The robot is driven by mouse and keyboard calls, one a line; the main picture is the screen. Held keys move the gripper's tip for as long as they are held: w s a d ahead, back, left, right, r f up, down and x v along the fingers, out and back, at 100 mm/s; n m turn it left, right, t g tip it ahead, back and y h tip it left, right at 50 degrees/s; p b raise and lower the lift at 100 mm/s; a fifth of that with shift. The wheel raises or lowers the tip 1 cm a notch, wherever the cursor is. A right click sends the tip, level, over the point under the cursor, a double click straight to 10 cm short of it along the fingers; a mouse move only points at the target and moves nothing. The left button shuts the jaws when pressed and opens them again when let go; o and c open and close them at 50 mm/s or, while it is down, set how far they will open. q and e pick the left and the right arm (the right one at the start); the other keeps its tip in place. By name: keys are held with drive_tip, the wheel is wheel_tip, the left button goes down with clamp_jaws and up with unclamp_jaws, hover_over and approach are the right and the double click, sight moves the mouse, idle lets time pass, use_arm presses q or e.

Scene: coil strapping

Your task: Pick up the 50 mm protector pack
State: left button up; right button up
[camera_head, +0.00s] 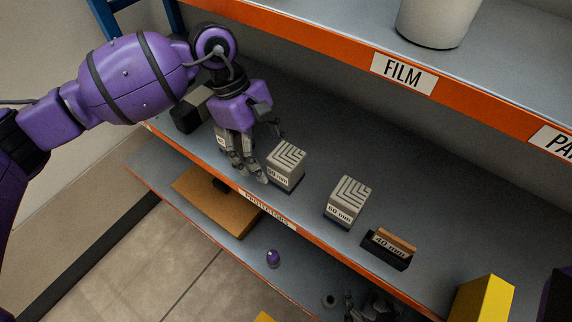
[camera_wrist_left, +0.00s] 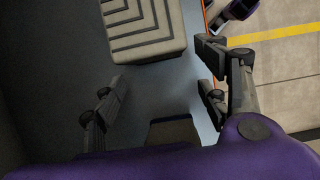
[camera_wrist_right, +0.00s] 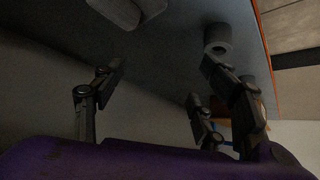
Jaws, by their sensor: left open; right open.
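My left gripper (camera_head: 262,156) is open and empty over the protector shelf, between two grey chevron-topped packs. One pack (camera_head: 287,163) is just right of the fingers; its label ends in "0 mm", but its first digit is unclear. It also shows at the top of the left wrist view (camera_wrist_left: 145,27). The other pack (camera_head: 221,138) is mostly hidden behind the fingers, its label unreadable. A chevron pack (camera_head: 347,199) labelled 60 mm and a brown pack in a dark holder (camera_head: 389,248) labelled 40 mm stand further right. My right gripper (camera_head: 367,304) is open, low at the bottom edge.
The packs stand on a grey shelf (camera_head: 310,215) with an orange front edge. Above is a shelf with a FILM label (camera_head: 403,72) and a white roll (camera_head: 437,20). A brown box (camera_head: 205,205) lies on the lower shelf. A grey roll (camera_wrist_right: 217,38) is near my right fingers.

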sight(282, 163)
use_arm(q)
drive_tip(key=s+d, duration=0.1)
drive_tip(key=d, duration=0.1)
drive_tip(key=s+d+p, duration=0.1)
drive_tip(key=shift+s+d+r, duration=0.2)
drive_tip(key=shift+s+d, duration=0.15)
drive_tip(key=shift+s+d+f+p, duration=0.3)
drive_tip(key=shift+d+f+p, duration=0.2)
drive_tip(key=shift+f, duration=0.25)
drive_tip(key=shift+a+f, duration=0.1)
drive_tip(key=shift+a, duration=0.05)
drive_tip(key=c, duration=1.4)
use_arm(e)
drive_tip(key=shift+w+a+r, duration=0.1)
drive_tip(key=shift+r, duration=0.35)
drive_tip(key=shift+w+a+r, duration=0.1)
drive_tip(key=shift+r, duration=0.3)
